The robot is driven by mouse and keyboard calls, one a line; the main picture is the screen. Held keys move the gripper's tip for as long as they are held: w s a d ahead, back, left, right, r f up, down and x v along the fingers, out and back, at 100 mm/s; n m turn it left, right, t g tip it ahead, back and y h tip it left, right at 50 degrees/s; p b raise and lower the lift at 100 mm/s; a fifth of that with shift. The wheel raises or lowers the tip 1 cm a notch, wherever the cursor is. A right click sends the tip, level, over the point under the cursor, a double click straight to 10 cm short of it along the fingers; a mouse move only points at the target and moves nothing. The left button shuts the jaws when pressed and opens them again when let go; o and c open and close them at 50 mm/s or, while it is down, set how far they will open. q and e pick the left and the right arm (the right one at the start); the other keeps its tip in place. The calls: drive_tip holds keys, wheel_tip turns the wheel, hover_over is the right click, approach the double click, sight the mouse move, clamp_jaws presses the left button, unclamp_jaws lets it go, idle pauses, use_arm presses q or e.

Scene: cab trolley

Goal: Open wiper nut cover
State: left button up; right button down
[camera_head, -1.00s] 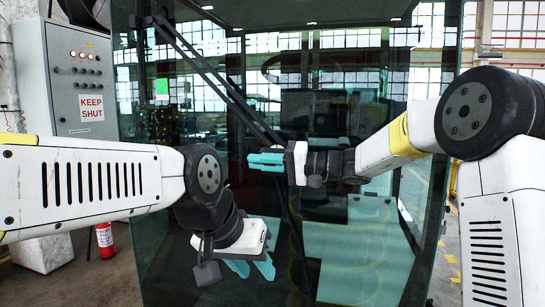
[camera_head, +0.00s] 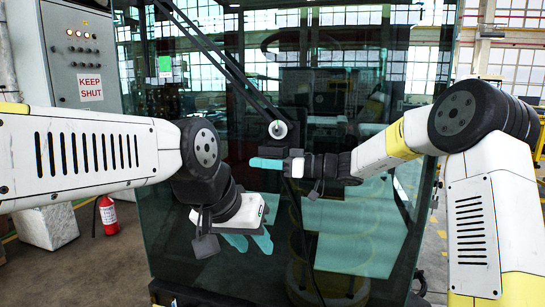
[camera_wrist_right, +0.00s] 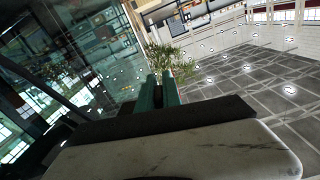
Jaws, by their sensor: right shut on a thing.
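The wiper arm (camera_head: 222,62) slants down across the dark glass to its pivot, where a round metallic nut (camera_head: 278,129) shows bare. A dark block, seemingly the wiper nut cover (camera_head: 275,148), sits just below the nut. My right gripper (camera_head: 262,163) reaches in from the right with its teal fingers close together, right under that block. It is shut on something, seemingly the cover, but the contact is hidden. In the right wrist view its fingers (camera_wrist_right: 165,90) are nearly together, with nothing clear between them. My left gripper (camera_head: 250,242) hangs lower left, fingers apart and empty.
The cab's large glass pane (camera_head: 165,215) fills the middle behind both grippers. A grey control box (camera_head: 80,60) with a KEEP SHUT sign and a red extinguisher (camera_head: 107,214) stand at left. Open floor lies right of the cab.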

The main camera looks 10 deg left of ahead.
drive_tip(key=shift+n, duration=0.8)
drive_tip(key=w+f, duration=0.4)
drive_tip(key=shift+d, duration=0.1)
drive_tip(key=shift+r, duration=0.2)
drive_tip(key=c, duration=1.5)
unclamp_jaws()
drive_tip(key=shift+w, duration=0.1)
drive_tip(key=shift+f, duration=0.15)
